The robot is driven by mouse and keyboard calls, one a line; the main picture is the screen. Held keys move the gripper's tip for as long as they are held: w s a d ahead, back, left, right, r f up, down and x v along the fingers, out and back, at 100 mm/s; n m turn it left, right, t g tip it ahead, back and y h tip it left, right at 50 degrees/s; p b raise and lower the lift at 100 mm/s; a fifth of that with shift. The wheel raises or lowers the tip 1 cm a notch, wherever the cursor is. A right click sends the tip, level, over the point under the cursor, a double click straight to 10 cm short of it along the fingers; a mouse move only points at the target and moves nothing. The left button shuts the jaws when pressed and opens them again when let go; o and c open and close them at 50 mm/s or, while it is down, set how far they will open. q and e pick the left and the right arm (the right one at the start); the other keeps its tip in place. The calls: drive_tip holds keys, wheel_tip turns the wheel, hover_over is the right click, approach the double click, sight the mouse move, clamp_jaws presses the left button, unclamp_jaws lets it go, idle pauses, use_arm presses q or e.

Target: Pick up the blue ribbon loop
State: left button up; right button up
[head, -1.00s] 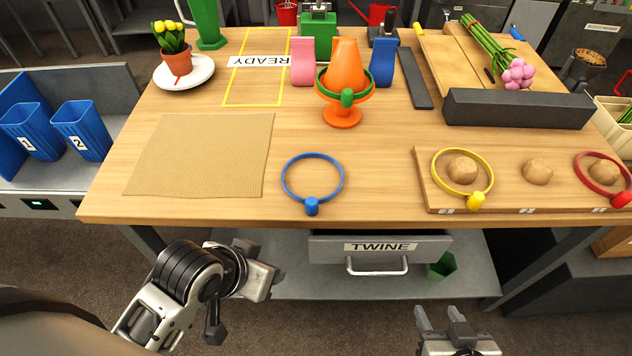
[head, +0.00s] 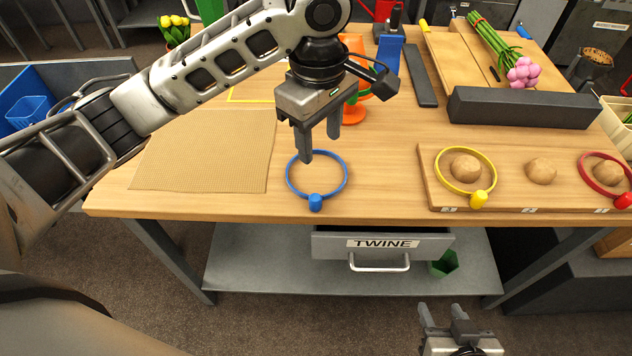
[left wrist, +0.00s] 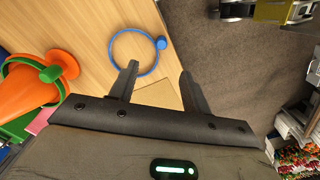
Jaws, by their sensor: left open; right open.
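The blue ribbon loop (head: 290,184) lies flat on the wooden table near the front edge, its small knob (head: 315,202) toward that edge. My left gripper (head: 320,145) is open and empty, pointing down above the far side of the loop. In the left wrist view one finger (left wrist: 125,80) overlaps the near part of the ring, and the other shows against the floor. My right gripper (head: 443,318) is open and empty, low in front of the table.
A woven mat (head: 205,150) lies left of the loop. A wooden board (head: 520,202) with a yellow ring (head: 437,171) and a red ring (head: 582,172) is at the right. An orange cone (left wrist: 38,92) with a green ring stands behind my left gripper. The table between loop and board is clear.

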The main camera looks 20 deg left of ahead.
use_arm(q)
drive_tip(key=b, duration=0.1)
hover_over(315, 197)
drive_tip(key=shift+n, duration=0.3)
drive_tip(key=f, duration=1)
drive_tip(key=shift+w+d, duration=0.1)
drive_tip(key=shift+w, duration=0.1)
wheel_tip(315, 197, down, 5)
drive_tip(key=shift+s+f, duration=0.1)
drive_tip(key=shift+s, duration=0.05)
clamp_jaws()
